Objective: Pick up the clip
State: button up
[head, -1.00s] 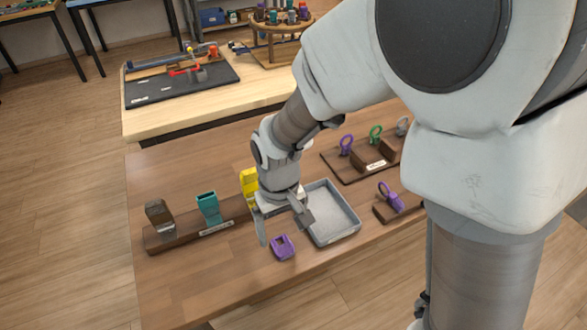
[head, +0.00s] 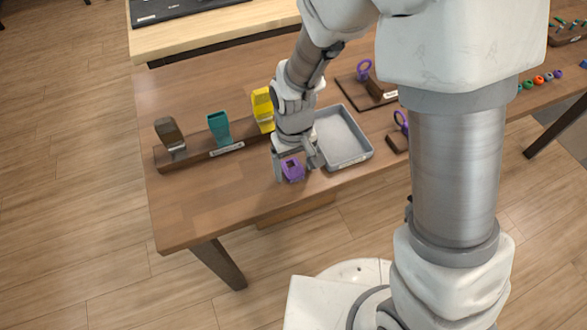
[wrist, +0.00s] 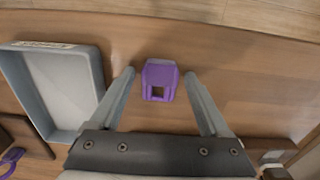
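A small purple clip (head: 293,169) lies on the brown table near its front edge, just left of the grey tray. In the wrist view the clip (wrist: 160,79) sits between and slightly beyond my two fingertips, with a gap on each side and a dark square opening toward me. My gripper (head: 296,172) points down over the clip with its fingers apart on both sides of it. The wrist view also shows my gripper (wrist: 158,76) open and empty, its fingers not touching the clip.
The grey tray (head: 367,152) is close to my gripper's right. A wooden rack (head: 197,161) holds a grey-brown holder (head: 171,138), a teal one (head: 219,128) and a yellow one (head: 263,108) behind and to the left. The table's front left is clear.

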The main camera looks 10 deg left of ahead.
jog(key=c, duration=1.1)
jog(key=shift+r, duration=0.1)
